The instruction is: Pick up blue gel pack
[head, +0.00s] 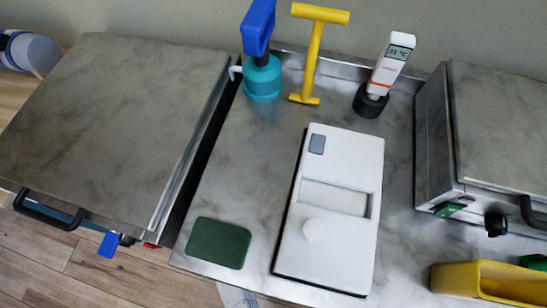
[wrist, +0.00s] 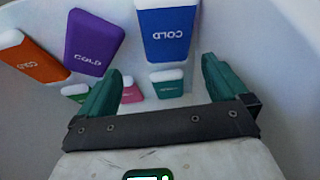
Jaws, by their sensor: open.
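The blue gel pack (wrist: 167,35) shows in the wrist view. It is a flat blue block with a white end and the word COLD upside down on it, inside a white-walled container (wrist: 284,60). My gripper (wrist: 161,66) has green fingers that are spread open with nothing between them. The blue pack lies beyond the fingertips, roughly in line with the gap and a little right of its middle. I see no contact. Neither my gripper nor the blue pack shows in the head view.
A purple pack (wrist: 93,43) and an orange pack (wrist: 31,57) lie left of the blue one. A small teal pack (wrist: 167,88) and a pink pack (wrist: 132,94) lie below it. In the head view, a white device (head: 334,265) sits on the steel counter (head: 250,160).

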